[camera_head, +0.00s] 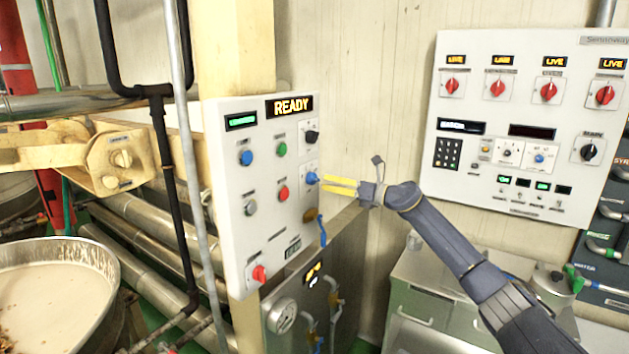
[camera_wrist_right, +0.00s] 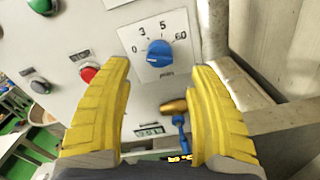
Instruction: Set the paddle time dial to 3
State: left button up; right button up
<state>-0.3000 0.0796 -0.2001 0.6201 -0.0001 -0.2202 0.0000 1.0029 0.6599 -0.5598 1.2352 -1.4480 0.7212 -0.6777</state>
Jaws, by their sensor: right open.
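The paddle time dial is a blue knob (camera_head: 312,178) on a white plate at the right edge of the white control panel (camera_head: 236,210). In the right wrist view the blue knob (camera_wrist_right: 159,53) has a scale reading 0, 3, 5 and a larger number at the right; its pointer position is too small to tell. My right gripper (camera_head: 326,184) is open, its yellow fingers pointing at the dial from the right. In the wrist view the open fingers (camera_wrist_right: 160,72) straddle the space below the knob, apart from it. My left gripper is not in view.
A black knob (camera_head: 312,137) sits above the dial; a red button (camera_head: 283,193) is to its left. Below are a brass-coloured fitting and a blue lever (camera_head: 322,232). A grey pole (camera_head: 190,150) stands before the panel's left. A second panel (camera_head: 520,130) hangs at right.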

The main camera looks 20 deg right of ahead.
aim_at(318, 179)
jog(key=shift+x, duration=3.5)
grip_shut()
